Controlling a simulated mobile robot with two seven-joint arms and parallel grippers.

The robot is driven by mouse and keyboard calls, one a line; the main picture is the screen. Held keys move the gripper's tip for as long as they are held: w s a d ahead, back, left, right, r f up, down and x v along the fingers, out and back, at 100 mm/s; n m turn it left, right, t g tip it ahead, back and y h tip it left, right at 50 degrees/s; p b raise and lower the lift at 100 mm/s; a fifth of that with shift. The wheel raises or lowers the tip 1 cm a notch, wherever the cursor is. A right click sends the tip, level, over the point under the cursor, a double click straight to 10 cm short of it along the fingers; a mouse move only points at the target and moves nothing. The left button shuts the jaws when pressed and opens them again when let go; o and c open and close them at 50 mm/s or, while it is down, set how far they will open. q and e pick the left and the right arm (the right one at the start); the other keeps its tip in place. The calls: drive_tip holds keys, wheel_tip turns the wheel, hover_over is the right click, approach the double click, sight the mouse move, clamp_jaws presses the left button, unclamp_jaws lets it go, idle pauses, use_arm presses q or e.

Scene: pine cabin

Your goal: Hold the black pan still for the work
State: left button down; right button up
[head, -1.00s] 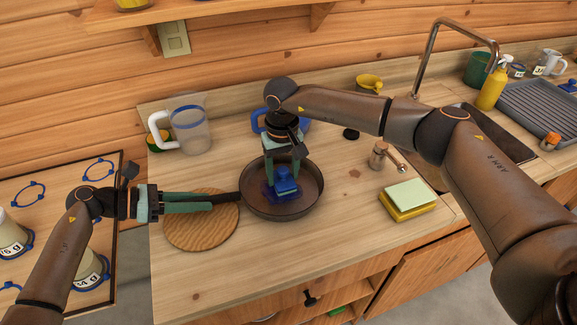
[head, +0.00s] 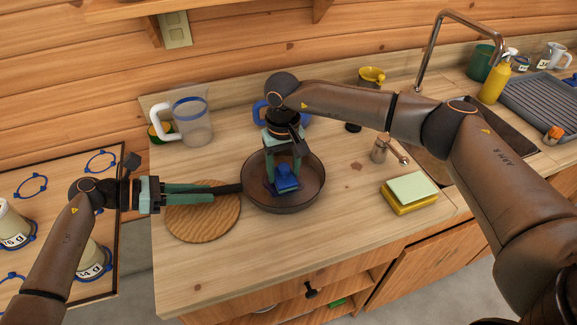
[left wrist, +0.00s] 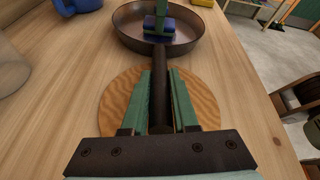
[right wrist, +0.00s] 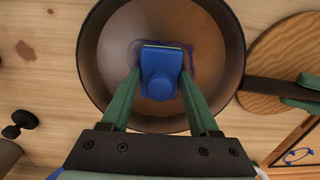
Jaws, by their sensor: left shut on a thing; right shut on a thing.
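The black pan (head: 312,200) stands on the wooden counter, its handle pointing left over a round wooden board. My left gripper (head: 215,190) is shut on the pan's handle; the left wrist view shows the handle (left wrist: 160,85) between the green fingers. My right gripper (head: 284,170) reaches down into the pan and is shut on a blue scrubber (head: 287,184). In the right wrist view the scrubber (right wrist: 160,75) sits between the fingertips over the pan's floor, with a darker bluish patch around it.
The round board (head: 203,222) lies under the handle. A clear jug (head: 192,122) and a blue mug (head: 262,112) stand behind. A pepper mill (head: 380,150) and a yellow sponge (head: 408,200) are to the right. The front of the counter is clear.

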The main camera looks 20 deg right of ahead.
drive_tip(key=shift+w+a, duration=0.3)
drive_tip(key=shift+a, duration=0.55)
drive_tip(key=shift+s+d, duration=0.3)
drive_tip(key=shift+d, duration=0.5)
drive_tip(key=shift+s+d, duration=0.25)
drive_tip(key=shift+d, duration=0.55)
drive_tip(key=shift+s+a, duration=0.2)
drive_tip(key=shift+s, duration=0.5)
drive_tip(key=shift+w+a, duration=0.3)
drive_tip(key=shift+a, duration=0.6)
drive_tip(key=shift+w+a, duration=0.3)
drive_tip(key=shift+a, duration=0.55)
drive_tip(key=shift+s+d, duration=0.35)
drive_tip(key=shift+d, duration=0.55)
drive_tip(key=shift+s+d, duration=0.3)
drive_tip(key=shift+d, duration=0.6)
drive_tip(key=shift+a+r, duration=0.1)
drive_tip(key=shift+r, duration=3.95)
